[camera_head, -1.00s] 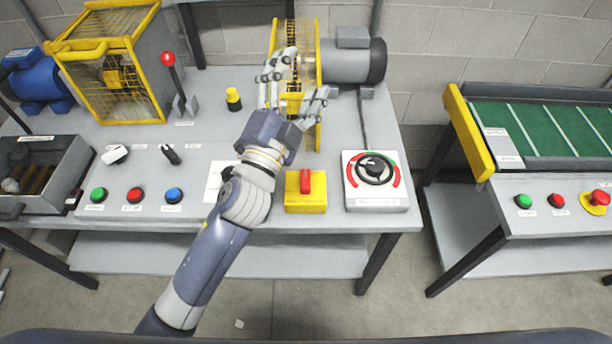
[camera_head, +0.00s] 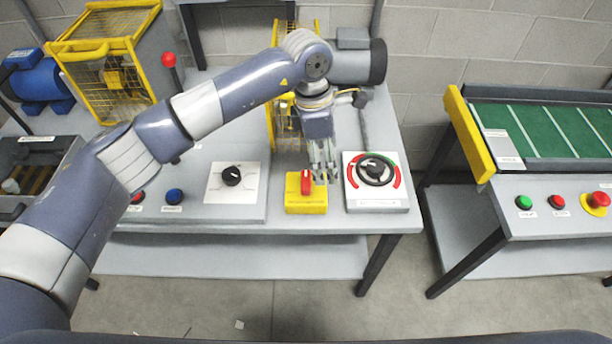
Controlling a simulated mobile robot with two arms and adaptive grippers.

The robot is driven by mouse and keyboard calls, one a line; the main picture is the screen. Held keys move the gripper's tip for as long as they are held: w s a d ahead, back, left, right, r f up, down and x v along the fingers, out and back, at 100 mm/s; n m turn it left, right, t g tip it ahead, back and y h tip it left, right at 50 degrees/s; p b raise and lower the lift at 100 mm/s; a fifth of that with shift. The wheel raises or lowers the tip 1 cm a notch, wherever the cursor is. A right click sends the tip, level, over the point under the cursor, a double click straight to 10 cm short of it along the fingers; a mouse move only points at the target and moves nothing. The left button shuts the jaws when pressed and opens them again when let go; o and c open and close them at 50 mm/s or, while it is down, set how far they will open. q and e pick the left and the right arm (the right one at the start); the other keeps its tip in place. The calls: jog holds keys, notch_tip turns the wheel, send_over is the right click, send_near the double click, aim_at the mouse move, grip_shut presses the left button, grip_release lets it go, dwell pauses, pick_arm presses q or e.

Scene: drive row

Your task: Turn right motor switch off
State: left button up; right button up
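The red switch knob (camera_head: 306,182) stands upright on a yellow box (camera_head: 306,204) at the front of the middle bench. My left gripper (camera_head: 326,178) points down just to the right of the knob, above the box's right edge. Its fingers look close together, but I cannot tell whether it is open or shut, or whether it touches the knob. My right gripper is not in view.
A dial with a red and green ring (camera_head: 374,170) is close on the gripper's right. A black knob (camera_head: 231,176) and a blue button (camera_head: 174,196) are to the left. A grey motor (camera_head: 358,62) and yellow guard stand behind. A green conveyor (camera_head: 545,130) is at right.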

aim_at(306, 179)
pick_arm(q)
jog(key=w+a+y, duration=0.2)
jog(key=a, duration=0.2)
jog(key=shift+t, duration=0.3)
notch_tip(306, 179, down, 10)
jog(key=p, duration=0.3)
jog(key=shift+s, duration=0.1)
jog(key=shift+c, duration=0.2)
jog(key=c, duration=1)
